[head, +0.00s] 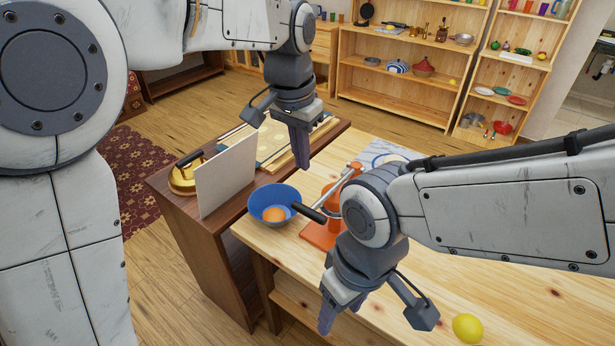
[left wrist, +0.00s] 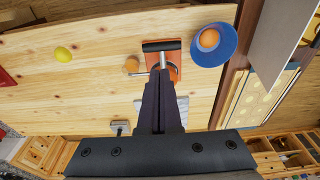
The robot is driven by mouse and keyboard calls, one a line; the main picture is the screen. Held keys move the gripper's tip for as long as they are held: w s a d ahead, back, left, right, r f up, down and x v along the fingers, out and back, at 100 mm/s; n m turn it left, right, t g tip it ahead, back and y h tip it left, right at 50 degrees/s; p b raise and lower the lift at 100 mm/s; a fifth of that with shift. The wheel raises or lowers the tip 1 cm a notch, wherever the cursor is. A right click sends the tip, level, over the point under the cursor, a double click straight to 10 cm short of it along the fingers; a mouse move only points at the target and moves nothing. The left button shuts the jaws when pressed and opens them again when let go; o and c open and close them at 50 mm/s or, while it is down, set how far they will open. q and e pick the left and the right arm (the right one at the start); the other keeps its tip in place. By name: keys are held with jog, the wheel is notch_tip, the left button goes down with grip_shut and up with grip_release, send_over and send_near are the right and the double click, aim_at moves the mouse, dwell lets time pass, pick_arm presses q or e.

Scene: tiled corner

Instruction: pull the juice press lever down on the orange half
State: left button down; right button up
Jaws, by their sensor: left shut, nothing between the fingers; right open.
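The orange juice press (head: 322,235) stands on the light wooden table, partly behind my right arm. Its lever has a black handle (head: 309,212) near the blue bowl. The press (left wrist: 175,70) and handle (left wrist: 161,46) also show in the left wrist view. I cannot make out an orange half in the press. My left gripper (head: 300,155) is shut and empty, pointing down above and behind the press. My right gripper (head: 327,318) is open, low in front of the press.
A blue bowl (head: 259,197) holding an orange (head: 273,215) sits beside the press. A yellow lemon (head: 467,328) lies front right. An upright pale panel (head: 227,175) and a board (head: 270,147) are on the dark cabinet to the left. Shelves stand at the back.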

aim_at(309, 210)
pick_arm(q)
jog(key=f+p, duration=0.1)
jog(key=f, duration=0.3)
jog(key=w+f+p, duration=0.1)
jog(key=f, duration=0.4)
jog(key=d+f+p, duration=0.1)
jog(key=f, duration=0.3)
jog(key=shift+w+f, duration=0.15)
jog(key=shift+w, duration=0.2)
jog(key=shift+f, duration=0.2)
